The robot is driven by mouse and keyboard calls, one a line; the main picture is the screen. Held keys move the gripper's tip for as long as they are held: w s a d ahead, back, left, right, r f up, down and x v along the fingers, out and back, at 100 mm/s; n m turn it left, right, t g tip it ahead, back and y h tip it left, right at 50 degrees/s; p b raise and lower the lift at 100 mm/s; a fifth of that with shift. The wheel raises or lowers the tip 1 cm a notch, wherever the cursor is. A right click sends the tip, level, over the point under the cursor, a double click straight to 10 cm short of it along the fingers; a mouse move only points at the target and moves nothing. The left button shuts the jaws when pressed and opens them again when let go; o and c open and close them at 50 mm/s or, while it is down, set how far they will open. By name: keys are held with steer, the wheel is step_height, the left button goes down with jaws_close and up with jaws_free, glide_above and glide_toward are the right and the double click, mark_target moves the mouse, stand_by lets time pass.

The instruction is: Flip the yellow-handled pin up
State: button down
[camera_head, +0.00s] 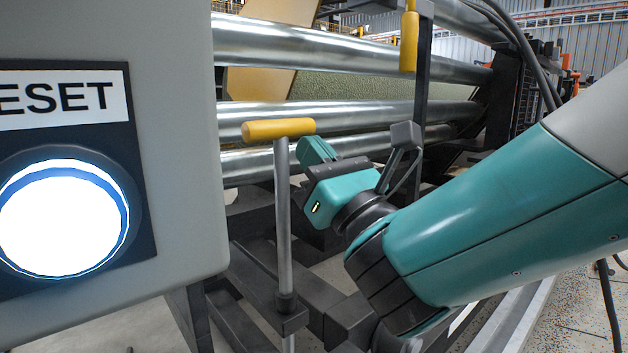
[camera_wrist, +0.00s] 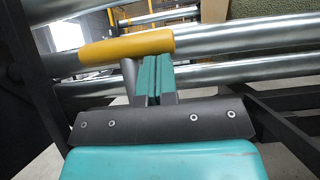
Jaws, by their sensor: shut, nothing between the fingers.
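A yellow-handled pin (camera_head: 283,215) stands upright in the middle of the head view, its grey shaft in a dark bracket and its yellow handle (camera_head: 279,130) lying across the top. In the wrist view the yellow handle (camera_wrist: 127,46) is just beyond my fingertips, and the shaft shows beside them, partly hidden. My gripper (camera_head: 314,151) is shut and empty, close to the right of the shaft and a little below the handle; its green fingers also show in the wrist view (camera_wrist: 157,78). I cannot tell if they touch the pin.
Another yellow handle (camera_head: 409,41) hangs vertically at a dark post, upper right of the pin. Several shiny metal rollers (camera_head: 340,115) run across behind, with green turf (camera_head: 380,86) between them. A grey RESET button box (camera_head: 180,190) fills the left. Dark frame bars lie below.

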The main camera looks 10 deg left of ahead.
steer(key=w+a+f+b+v, duration=0.1)
steer(key=f+b+v, duration=0.1)
steer(key=b+v, duration=0.9)
steer(key=shift+b+v, duration=0.3)
steer(key=shift+v, duration=0.6)
steer(key=shift+a+f, duration=0.1)
steer(key=shift+f, duration=0.05)
